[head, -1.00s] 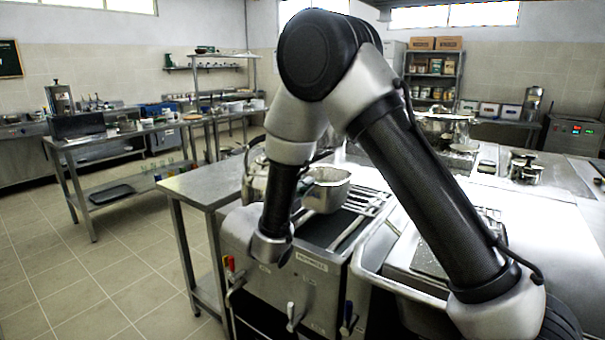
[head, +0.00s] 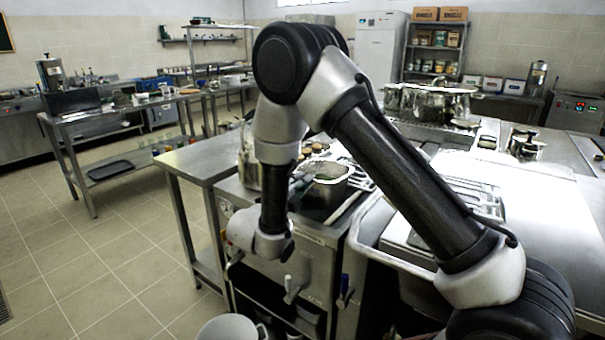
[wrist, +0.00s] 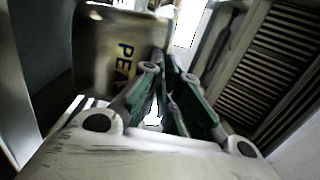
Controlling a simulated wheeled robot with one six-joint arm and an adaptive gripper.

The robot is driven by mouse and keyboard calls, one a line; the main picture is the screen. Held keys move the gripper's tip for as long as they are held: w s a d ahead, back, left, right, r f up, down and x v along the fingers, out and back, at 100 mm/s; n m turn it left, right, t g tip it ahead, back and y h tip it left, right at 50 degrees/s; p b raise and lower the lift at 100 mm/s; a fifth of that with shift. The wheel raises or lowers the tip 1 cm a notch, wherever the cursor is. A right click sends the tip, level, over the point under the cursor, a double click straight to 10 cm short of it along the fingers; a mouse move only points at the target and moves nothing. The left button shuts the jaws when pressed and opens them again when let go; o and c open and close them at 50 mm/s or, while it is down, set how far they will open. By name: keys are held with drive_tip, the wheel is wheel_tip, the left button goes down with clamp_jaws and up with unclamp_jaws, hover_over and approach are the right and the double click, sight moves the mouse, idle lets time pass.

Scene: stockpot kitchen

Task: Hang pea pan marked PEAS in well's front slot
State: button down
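The pea pan (head: 328,190) is a small metal pan at the top of the well (head: 315,236), a steel unit with levers on its front.
A large pot (head: 247,165) stands behind my arm at the well's left. Metal racks (head: 465,198) lie on the counter to the right. Stockpots (head: 440,102) stand farther back. A side table (head: 205,160) adjoins the well at left, with open floor beyond.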

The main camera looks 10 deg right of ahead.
sight(308, 199)
drive_tip(key=shift+f, duration=3.65)
drive_tip(key=shift+s+f, duration=0.15)
drive_tip(key=shift+f, duration=0.05)
